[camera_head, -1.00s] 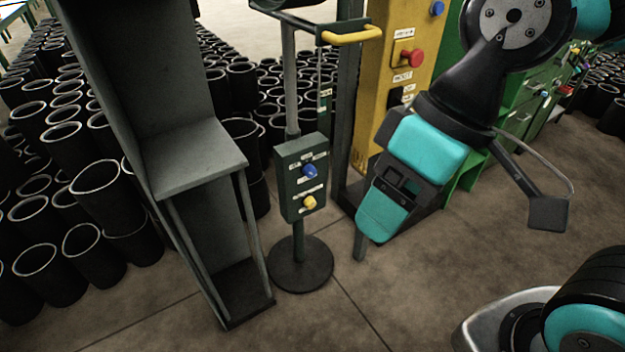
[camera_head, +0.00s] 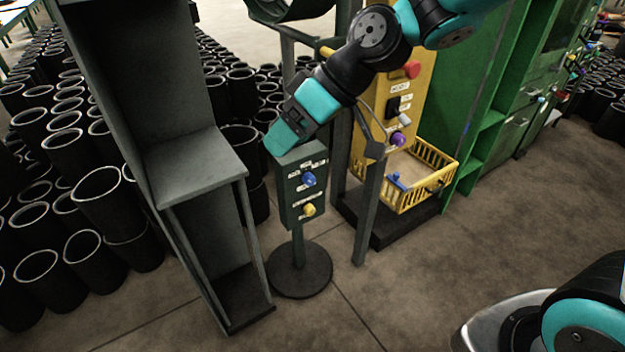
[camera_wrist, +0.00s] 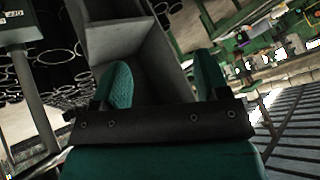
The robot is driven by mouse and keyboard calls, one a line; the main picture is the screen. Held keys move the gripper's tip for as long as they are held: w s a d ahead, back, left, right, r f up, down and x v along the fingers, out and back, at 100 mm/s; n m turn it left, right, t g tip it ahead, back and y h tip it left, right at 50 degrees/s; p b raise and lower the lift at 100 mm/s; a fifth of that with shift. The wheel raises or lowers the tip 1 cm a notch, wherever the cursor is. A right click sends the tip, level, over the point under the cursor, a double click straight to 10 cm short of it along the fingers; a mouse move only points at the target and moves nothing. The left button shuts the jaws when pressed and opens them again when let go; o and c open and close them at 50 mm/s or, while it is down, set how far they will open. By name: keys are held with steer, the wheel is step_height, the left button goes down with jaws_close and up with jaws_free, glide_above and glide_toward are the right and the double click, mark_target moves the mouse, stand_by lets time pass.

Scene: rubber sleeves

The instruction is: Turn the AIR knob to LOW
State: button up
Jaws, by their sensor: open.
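A dark green control box (camera_head: 290,222) stands on a post with a round base. It carries a blue knob (camera_head: 308,179) above a yellow knob (camera_head: 309,209), each with small white labels. I cannot read which one is marked AIR or where LOW is. My gripper (camera_head: 279,142) is at the top of the box, above and to the left of the blue knob, touching nothing that I can make out. In the wrist view its two teal fingers (camera_wrist: 163,82) are apart with nothing between them. Part of a green labelled box (camera_wrist: 20,32) shows at the upper left there.
A tall grey open frame (camera_head: 200,160) stands just left of the box. Many black sleeves (camera_head: 85,262) stand behind it. A yellow panel (camera_head: 420,80) with a red button and purple knob, and a yellow basket (camera_head: 415,195), are at the right. The front floor is clear.

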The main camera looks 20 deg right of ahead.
steer(key=w+d+f+t+y+p, duration=0.1)
steer(key=w+f+t+y+p, duration=0.15)
steer(key=w+f, duration=0.7)
steer(key=w+d+f+t+y+p, duration=0.1)
steer(key=w+d+f+t+y, duration=0.15)
steer(key=w+f, duration=0.65)
steer(key=w+d+f+m+t+h+p, duration=0.1)
steer(key=w+d+f+t, duration=0.1)
steer(key=d+f+t, duration=0.15)
steer(key=w+d+f+m+t+h, duration=0.1)
steer(key=w+d+f+t, duration=0.1)
steer(key=f, duration=0.3)
steer(key=s+d+f+m+t+h+p, duration=0.1)
steer(key=s+d+f+m+t+h, duration=0.1)
steer(key=s+d+f+h, duration=0.3)
steer(key=s+d+f+m+t+p, duration=0.1)
steer(key=s+d+f+m+t, duration=0.15)
steer(key=f, duration=0.55)
steer(key=b, duration=1.6)
glide_toward(312, 182)
steer(key=f, duration=0.1)
steer(key=shift+w+a+n+b, duration=0.25)
steer(key=shift+w+b, duration=0.2)
steer(key=shift+b, duration=0.75)
steer(key=b, duration=0.4)
steer(key=shift+w+a, duration=0.1)
steer(key=shift+a, duration=0.05)
